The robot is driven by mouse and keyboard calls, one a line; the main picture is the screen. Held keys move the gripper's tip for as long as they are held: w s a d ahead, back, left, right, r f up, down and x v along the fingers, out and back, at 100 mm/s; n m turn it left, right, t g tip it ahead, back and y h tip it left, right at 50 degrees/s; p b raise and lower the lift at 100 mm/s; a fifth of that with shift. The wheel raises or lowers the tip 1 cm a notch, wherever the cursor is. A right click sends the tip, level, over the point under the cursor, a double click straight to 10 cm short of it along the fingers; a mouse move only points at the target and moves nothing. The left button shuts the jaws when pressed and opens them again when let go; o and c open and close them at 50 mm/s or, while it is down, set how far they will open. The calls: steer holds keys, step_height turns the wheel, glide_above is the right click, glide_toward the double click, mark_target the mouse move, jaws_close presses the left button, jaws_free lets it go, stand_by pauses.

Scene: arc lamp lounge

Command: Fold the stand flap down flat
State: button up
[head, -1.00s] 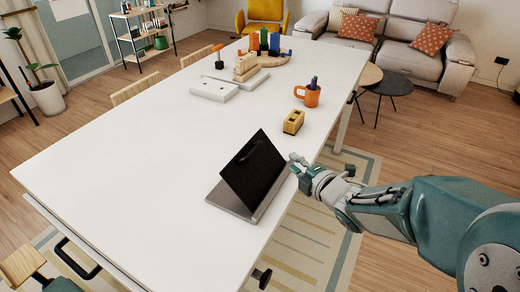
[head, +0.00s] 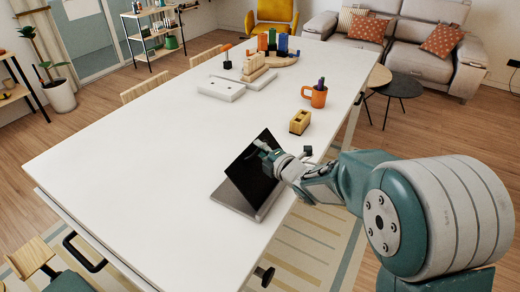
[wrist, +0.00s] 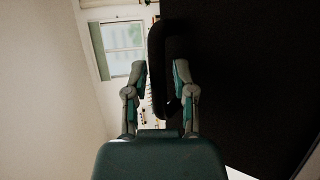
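The stand is a grey base plate (head: 237,203) near the table's front right edge, with a dark flap (head: 248,176) tilted up from it. My gripper (head: 284,156) is at the flap's upper right, one finger in front of its dark face. In the wrist view the flap (wrist: 255,75) fills the right side as a black surface. A black bar, seemingly the flap's handle (wrist: 157,60), lies between the two fingers of my gripper (wrist: 160,75). The fingers are apart, one on each side of the bar. Whether they touch it is unclear.
On the white table (head: 150,165) are a yellow block (head: 300,121), an orange mug (head: 315,96), white slabs (head: 221,88) and a round board with coloured blocks (head: 280,58). The table left of the stand is clear.

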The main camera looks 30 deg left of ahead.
mark_target(247, 154)
steer(key=shift+a+f, duration=0.1)
steer(key=shift+a, duration=0.25)
jaws_close()
steer(key=shift+f, duration=0.1)
steer(key=a+f+h, duration=0.1)
steer(key=a+f+n+g+h, duration=0.1)
steer(key=a+h, duration=0.1)
steer(key=shift+w+a+f, duration=0.1)
steer(key=shift+a+f, duration=0.1)
steer(key=shift+f, duration=0.05)
steer(key=shift+a+f+h, duration=0.25)
steer(key=shift+f+h, duration=0.05)
steer(key=shift+w+a+f, duration=0.1)
steer(key=shift+a+f, duration=0.3)
steer(key=shift+f, duration=0.2)
steer(key=shift+a+f, duration=0.4)
steer(key=shift+f, duration=0.2)
steer(key=shift+w+a+f, duration=0.1)
steer(key=shift+a+f, duration=0.15)
steer(key=shift+f, duration=0.35)
steer(key=shift+a+f, duration=0.25)
steer(key=shift+f, duration=0.45)
jaws_free()
